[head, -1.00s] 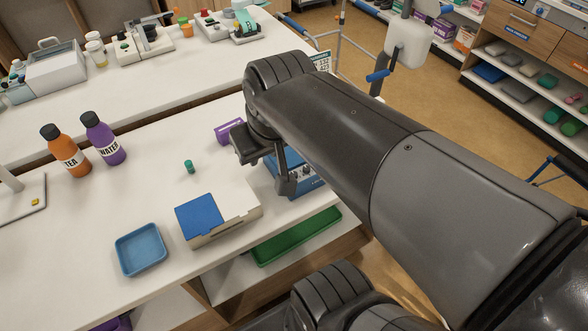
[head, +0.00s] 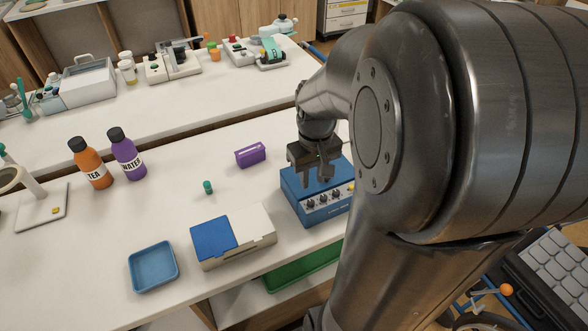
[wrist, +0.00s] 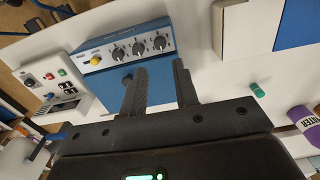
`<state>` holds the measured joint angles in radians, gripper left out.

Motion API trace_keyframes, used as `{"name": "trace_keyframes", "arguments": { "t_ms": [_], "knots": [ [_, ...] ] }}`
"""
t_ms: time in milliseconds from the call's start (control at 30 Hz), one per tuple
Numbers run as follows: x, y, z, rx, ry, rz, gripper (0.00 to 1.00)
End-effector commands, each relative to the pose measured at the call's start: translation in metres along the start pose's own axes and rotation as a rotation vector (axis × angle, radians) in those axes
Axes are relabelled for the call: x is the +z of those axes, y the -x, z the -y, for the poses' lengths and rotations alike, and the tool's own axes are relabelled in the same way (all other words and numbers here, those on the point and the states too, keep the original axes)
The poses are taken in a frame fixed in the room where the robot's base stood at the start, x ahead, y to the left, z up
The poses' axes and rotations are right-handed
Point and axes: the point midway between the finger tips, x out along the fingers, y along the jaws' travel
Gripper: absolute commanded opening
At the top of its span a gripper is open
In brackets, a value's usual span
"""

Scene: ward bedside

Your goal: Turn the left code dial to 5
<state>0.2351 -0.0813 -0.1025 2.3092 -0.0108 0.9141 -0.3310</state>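A blue box (head: 296,190) stands on the white counter, with a row of three black dials on its front panel and a yellow knob (head: 351,187) to their right. The left dial (head: 309,204) is the one farthest from the yellow knob. In the upside-down wrist view it is the rightmost dial (wrist: 160,42). The dial markings are too small to read. My gripper (head: 322,177) is above the box, behind the dials, fingers pointing down. In the wrist view its two fingers (wrist: 160,78) are apart with nothing between them, and no dial is touched.
A purple box (head: 250,155) and a small green cylinder (head: 208,187) are left of the blue box. A blue-and-white carton (head: 250,245) and a blue tray (head: 153,267) are nearer the front. Tea (head: 92,167) and water (head: 127,158) bottles stand farther left.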

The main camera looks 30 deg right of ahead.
Motion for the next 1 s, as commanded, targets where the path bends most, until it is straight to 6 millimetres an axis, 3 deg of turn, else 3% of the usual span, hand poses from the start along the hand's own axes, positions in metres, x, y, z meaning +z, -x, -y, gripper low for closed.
{"name": "trace_keyframes", "arguments": {
  "t_ms": [200,400,833,1000],
  "knots": [
    [0.001,-0.044,0.0,-0.001,0.0,0.005,0.28],
    [0.0,-0.07,0.0,-0.001,0.0,0.002,0.28],
    [0.0,-0.08,0.0,0.0,0.0,-0.001,0.28],
    [0.0,-0.08,0.0,0.0,0.0,-0.001,0.14]
  ]
}}
